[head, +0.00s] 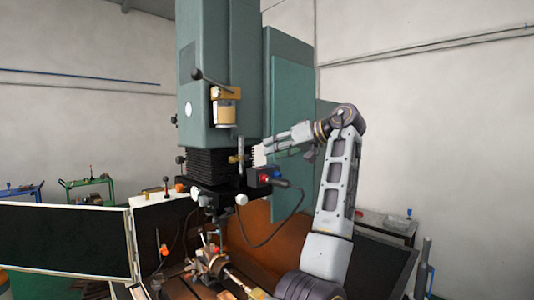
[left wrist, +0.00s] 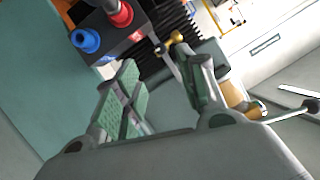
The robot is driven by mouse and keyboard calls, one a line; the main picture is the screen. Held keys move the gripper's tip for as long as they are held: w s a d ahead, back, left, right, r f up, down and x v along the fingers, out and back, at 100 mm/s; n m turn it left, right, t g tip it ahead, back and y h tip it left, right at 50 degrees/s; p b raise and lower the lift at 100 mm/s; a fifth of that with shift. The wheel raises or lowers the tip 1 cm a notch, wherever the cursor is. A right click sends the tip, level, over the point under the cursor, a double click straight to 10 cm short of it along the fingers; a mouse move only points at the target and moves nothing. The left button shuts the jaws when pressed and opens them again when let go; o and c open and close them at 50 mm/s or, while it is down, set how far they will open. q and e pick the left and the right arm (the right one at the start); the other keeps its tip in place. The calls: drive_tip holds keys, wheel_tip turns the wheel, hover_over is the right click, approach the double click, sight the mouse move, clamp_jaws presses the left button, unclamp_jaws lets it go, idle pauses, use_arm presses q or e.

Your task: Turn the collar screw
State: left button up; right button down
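My left gripper (head: 259,155) is in front of the tall green machine, beside its black bellows and just above a dark box with red and blue knobs. In the left wrist view its two green-padded fingers (left wrist: 160,72) are apart, with no object clearly held between them. A small brass ball (left wrist: 177,37) and a thin metal rod show just beyond the fingertips. The chuck (head: 211,263) is low in the head view, on the machine bed and well below the gripper. I cannot make out the collar screw on it. My right gripper is not in view.
The green machine (head: 225,60) fills the middle. The knob box (head: 266,177) is close to the gripper, and its red knob (left wrist: 120,13) shows in the left wrist view. A cable hangs below. A dark panel (head: 65,240) stands at left.

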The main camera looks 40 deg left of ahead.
use_arm(q)
drive_tip(key=shift+v, duration=1.2)
drive_tip(key=shift+r, duration=0.1)
